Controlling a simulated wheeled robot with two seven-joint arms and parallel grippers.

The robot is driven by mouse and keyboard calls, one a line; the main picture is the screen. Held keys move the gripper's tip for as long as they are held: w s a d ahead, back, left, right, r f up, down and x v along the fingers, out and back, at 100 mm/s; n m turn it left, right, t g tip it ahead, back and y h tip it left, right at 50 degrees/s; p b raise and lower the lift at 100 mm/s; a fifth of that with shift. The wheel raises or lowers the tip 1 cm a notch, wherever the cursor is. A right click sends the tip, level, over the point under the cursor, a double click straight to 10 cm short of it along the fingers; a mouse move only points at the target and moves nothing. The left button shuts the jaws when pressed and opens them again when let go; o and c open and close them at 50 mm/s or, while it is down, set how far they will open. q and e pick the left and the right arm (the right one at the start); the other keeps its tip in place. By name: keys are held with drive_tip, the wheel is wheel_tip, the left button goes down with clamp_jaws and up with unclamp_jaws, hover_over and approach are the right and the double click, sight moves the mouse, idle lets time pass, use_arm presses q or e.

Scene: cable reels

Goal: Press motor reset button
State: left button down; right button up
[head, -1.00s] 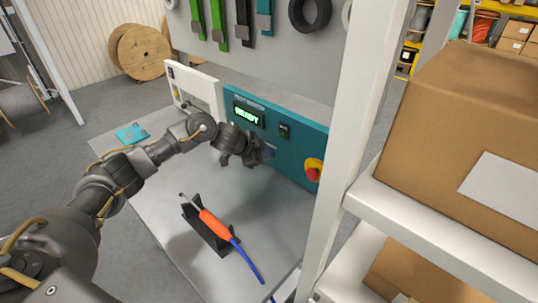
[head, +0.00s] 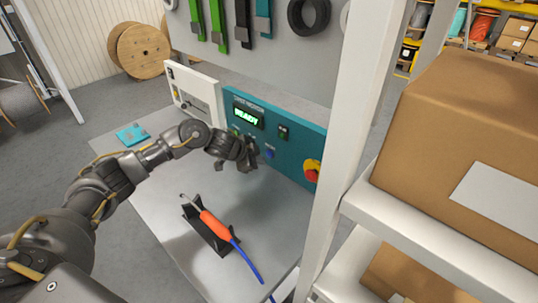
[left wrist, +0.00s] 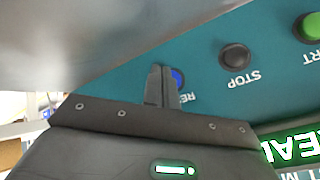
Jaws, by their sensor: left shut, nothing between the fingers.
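The teal motor control panel (head: 300,148) stands at the back of the grey bench, with a lit green READY display (head: 248,115). Its blue reset button (head: 269,151) shows just right of my left gripper (head: 250,163). In the left wrist view the picture is upside down. There the blue button (left wrist: 178,79) is partly hidden behind my left fingertips (left wrist: 160,72), and its label is partly covered. My left gripper is shut and empty, close in front of the panel; I cannot tell whether it touches the button. My right gripper is not in view.
A black STOP button (left wrist: 235,56) and a green button (left wrist: 309,27) sit beside the blue one. A red-yellow emergency stop (head: 312,171) is on the panel's right. An orange-handled tool (head: 215,225) rests in a black holder on the bench. A white shelf post (head: 345,130) stands at right.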

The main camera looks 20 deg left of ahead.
use_arm(q)
drive_tip(key=shift+s+a+r+p, duration=0.1)
drive_tip(key=shift+s+a+p, duration=0.2)
drive_tip(key=shift+s, duration=0.4)
drive_tip(key=shift+s+a+f+p, duration=0.1)
drive_tip(key=shift+s+a+p, duration=0.15)
drive_tip(key=shift+s, duration=0.45)
drive_tip(key=shift+s+a+r+p, duration=0.1)
drive_tip(key=shift+s+a+p, duration=0.2)
drive_tip(key=shift+s, duration=0.4)
drive_tip(key=shift+d, duration=0.1)
